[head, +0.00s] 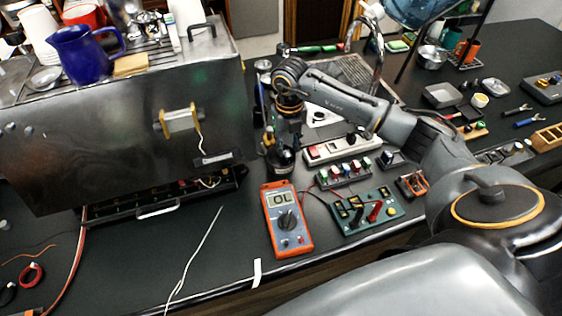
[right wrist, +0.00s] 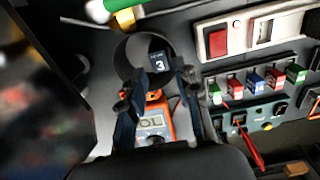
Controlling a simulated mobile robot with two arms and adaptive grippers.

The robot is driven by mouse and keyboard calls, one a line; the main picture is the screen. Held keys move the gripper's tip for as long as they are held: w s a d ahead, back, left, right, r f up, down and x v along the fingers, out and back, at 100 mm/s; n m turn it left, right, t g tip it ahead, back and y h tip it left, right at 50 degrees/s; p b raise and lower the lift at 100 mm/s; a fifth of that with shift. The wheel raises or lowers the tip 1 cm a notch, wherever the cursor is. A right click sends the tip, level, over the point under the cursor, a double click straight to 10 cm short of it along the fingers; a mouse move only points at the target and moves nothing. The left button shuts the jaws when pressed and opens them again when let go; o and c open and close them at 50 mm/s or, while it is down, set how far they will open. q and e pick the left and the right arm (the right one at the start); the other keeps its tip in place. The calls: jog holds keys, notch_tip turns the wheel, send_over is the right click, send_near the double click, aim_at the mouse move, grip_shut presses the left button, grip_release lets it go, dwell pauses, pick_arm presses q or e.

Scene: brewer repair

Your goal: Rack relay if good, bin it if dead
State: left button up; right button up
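A dark relay (right wrist: 160,62) marked with a white 3 shows in the right wrist view, within the outline of a round black cup (right wrist: 128,52). My right gripper (right wrist: 160,85) has its fingers spread, with gaps on both sides of the relay; it appears open above the cup. In the head view the right gripper (head: 281,148) points down by the black cup, partly hiding it. The orange multimeter (head: 286,220) seems to read OL. The green test board (head: 366,212) lies to its right. A rack (head: 343,177) holds several coloured relays. My left gripper is out of view.
The metal brewer (head: 120,125) with an open lower tray (head: 158,210) fills the left. A white power strip (head: 340,148) lies behind the rack. Tools and small bowls crowd the right. Bare counter lies left of the multimeter, crossed by a thin white wire.

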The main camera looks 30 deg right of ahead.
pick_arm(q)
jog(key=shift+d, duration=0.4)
pick_arm(e)
jog(key=shift+o, duration=0.4)
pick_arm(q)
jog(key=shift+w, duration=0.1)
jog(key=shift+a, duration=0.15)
pick_arm(e)
notch_tip(320, 180, up, 12)
